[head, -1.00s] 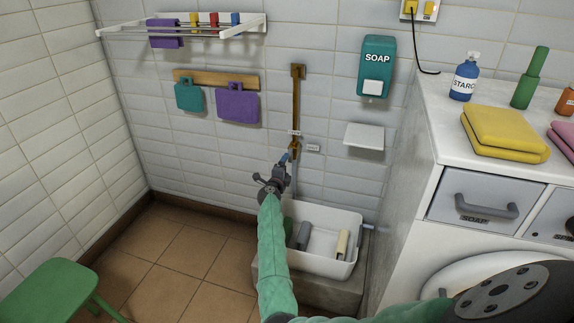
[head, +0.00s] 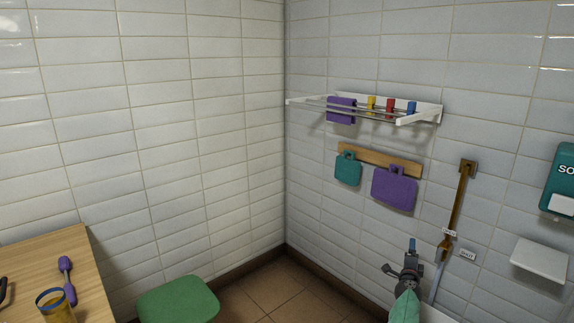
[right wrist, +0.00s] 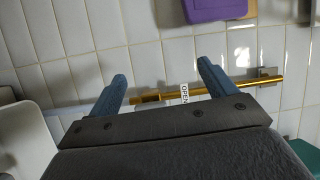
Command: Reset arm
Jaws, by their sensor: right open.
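My right gripper (head: 412,246) has dark jaws and blue fingers on a green-sleeved arm, low at the right in the head view. In the right wrist view, its two fingers (right wrist: 163,80) are spread apart with nothing gripped between them. A brass pipe (head: 458,200) with small white tags runs down the wall to the right of the gripper. In the right wrist view the pipe (right wrist: 232,90) crosses beyond the fingers, with an "OPEN" tag (right wrist: 185,93). My left gripper is in neither view.
A drying rack (head: 378,110) and a peg board (head: 380,159) with teal and purple items hang on the wall. A white shelf (head: 540,259) and a soap dispenser (head: 562,182) are at right. A green stool (head: 178,300) and a wooden table (head: 50,262) stand at left.

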